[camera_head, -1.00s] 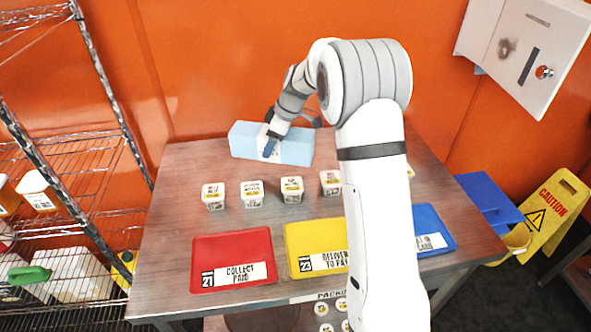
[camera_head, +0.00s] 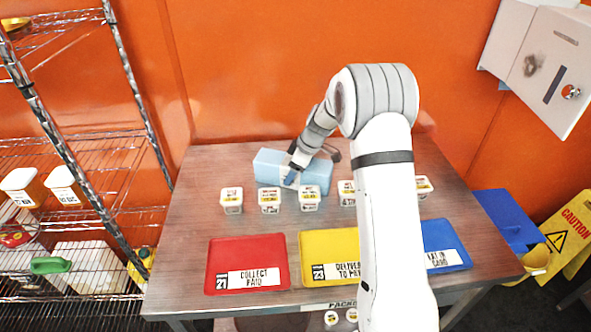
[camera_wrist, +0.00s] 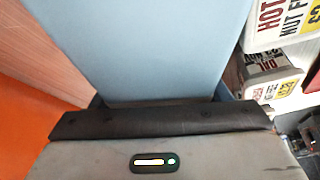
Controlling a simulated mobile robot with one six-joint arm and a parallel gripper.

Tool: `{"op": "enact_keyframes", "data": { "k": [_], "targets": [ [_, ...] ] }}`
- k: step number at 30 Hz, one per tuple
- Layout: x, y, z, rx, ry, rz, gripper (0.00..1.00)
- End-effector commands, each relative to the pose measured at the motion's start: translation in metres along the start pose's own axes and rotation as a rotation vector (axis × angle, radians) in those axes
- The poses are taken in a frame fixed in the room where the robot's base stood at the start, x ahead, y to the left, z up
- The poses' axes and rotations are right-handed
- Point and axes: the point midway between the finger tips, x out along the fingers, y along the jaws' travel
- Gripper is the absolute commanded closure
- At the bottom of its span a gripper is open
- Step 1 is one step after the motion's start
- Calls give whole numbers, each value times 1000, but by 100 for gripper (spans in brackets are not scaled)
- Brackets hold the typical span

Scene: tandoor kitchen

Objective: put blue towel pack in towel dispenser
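I cannot tell whether the pack touches the table. The white towel dispenser (camera_head: 545,65) hangs on the orange wall at upper right, with a dark slot and a round lock on its front.
Small labelled tubs (camera_head: 270,200) stand in a row close in front of the pack. Red (camera_head: 222,262), yellow (camera_head: 315,245) and blue (camera_head: 440,235) trays lie nearer. A wire shelf (camera_head: 130,85) stands at left. A yellow caution sign (camera_head: 578,230) stands at right.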

Motion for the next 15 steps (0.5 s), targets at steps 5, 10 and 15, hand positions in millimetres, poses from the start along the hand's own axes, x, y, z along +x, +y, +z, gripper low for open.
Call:
{"op": "enact_keyframes", "data": {
  "k": [5,10,15],
  "targets": [
    [0,0,0,1,0,0,16],
    [-1,0,0,1,0,0,10],
    [-2,0,0,1,0,0,10]
  ]
}}
